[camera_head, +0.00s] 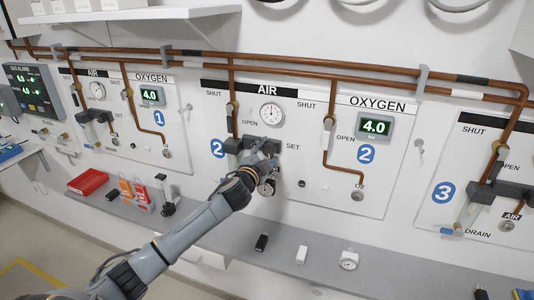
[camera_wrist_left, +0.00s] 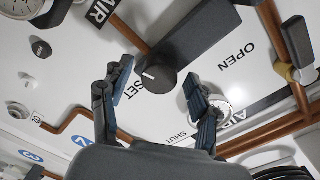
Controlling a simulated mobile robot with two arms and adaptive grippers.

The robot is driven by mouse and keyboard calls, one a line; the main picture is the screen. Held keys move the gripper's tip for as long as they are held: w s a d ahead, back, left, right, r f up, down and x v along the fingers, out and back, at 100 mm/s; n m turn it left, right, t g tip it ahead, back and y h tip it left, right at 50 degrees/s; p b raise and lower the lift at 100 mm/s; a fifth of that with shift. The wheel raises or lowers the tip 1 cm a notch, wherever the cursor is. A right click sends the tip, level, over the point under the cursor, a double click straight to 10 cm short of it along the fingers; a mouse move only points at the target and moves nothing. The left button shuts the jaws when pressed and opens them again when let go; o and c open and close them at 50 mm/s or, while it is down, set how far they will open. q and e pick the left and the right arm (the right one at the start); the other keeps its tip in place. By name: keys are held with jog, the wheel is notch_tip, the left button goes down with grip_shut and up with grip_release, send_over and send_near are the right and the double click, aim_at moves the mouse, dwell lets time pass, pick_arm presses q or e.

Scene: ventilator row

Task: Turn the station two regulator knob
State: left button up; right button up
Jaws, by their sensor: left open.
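The station two panel (camera_head: 310,195) is in the middle of the head view, with AIR and OXYGEN sections. My left gripper (camera_head: 262,152) is in front of its dark air regulator (camera_head: 232,146), just left of the SET label, and hides the knob there. In the left wrist view the regulator knob (camera_wrist_left: 155,79) is a dark round cylinder with a white mark, beside the SET label. My left gripper (camera_wrist_left: 158,90) is open, with one finger on either side of the knob. I cannot tell whether the fingers touch it. My right gripper is not in view.
Copper pipes (camera_head: 300,70) run above the panels. Station one (camera_head: 158,118) is left and station three (camera_head: 443,192) right.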

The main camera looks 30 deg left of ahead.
pick_arm(q)
jog(key=shift+s, duration=0.15)
jog(key=v, duration=1.1)
jog(key=shift+s, duration=0.4)
notch_tip(320, 180, down, 21)
jog(key=s+a+n+g+b, duration=0.2)
jog(key=g, duration=0.2)
jog(key=s+d+f+n+g, duration=0.1)
jog(key=s+f, duration=0.2)
jog(key=f, duration=0.5)
jog(key=s+f+g+h+b, duration=0.15)
jog(key=s+f, duration=0.25)
jog(key=f, duration=0.4)
jog(key=s+d+f+n+g, duration=0.1)
jog(key=s+f+g, duration=0.15)
jog(key=f, duration=0.45)
jog(key=s+d+f+n+g+b, duration=0.1)
jog(key=s+d+f+g, duration=0.1)
jog(key=s+d+f, duration=0.3)
jog(key=s+d+f+n+g+h+b, duration=0.1)
jog(key=s+d+f, duration=0.5)
jog(key=s+f, duration=0.7)
jog(key=s+d+f+n+g+h+b, duration=0.1)
jog(key=s+d+f+g, duration=0.3)
jog(key=s+f, duration=0.5)
jog(key=s+d, duration=0.1)
jog(key=s, duration=0.9)
jog(key=shift+s+d, duration=0.4)
